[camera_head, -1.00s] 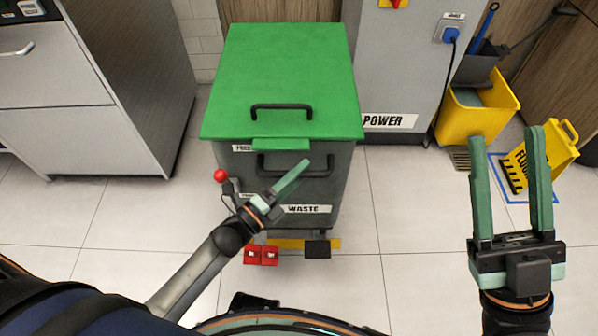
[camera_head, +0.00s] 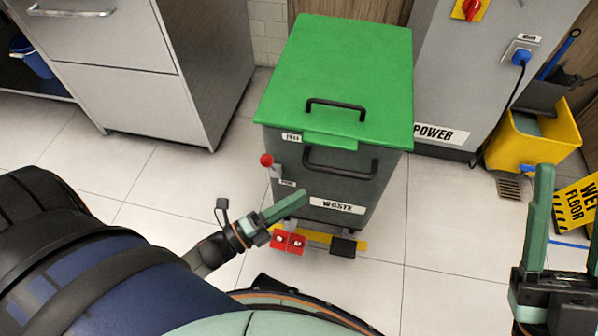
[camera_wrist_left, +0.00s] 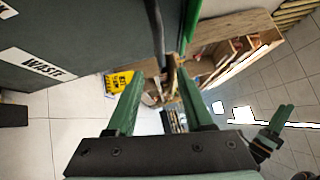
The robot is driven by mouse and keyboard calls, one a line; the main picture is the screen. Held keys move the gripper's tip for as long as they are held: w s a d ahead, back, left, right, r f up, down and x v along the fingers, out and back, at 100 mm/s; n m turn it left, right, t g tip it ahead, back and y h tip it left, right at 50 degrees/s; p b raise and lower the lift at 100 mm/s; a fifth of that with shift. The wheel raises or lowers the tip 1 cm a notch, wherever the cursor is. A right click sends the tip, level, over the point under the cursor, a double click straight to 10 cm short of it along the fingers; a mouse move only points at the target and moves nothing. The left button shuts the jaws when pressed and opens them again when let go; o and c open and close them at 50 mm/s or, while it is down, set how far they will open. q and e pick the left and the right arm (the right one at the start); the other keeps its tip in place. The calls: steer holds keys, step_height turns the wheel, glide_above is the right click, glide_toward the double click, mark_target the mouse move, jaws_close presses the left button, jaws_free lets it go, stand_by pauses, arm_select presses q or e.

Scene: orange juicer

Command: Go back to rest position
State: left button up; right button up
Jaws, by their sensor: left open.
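My left gripper (camera_head: 296,203) is low in front of the waste bin, seen nearly edge-on in the head view. The left wrist view shows its two green fingers (camera_wrist_left: 160,82) spread apart with nothing between them. My right gripper (camera_head: 568,205) is at the right edge of the head view, its fingers pointing up and apart, empty; one finger is partly cut off. It also shows small at the right of the left wrist view (camera_wrist_left: 278,125).
A dark waste bin (camera_head: 335,185) with a shut green lid (camera_head: 340,65) stands ahead. A grey power cabinet (camera_head: 455,75), a yellow bucket (camera_head: 545,140) and a wet floor sign (camera_head: 575,205) are right. Grey drawers (camera_head: 110,70) stand left. Tiled floor lies between.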

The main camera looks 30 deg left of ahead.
stand_by(0.3)
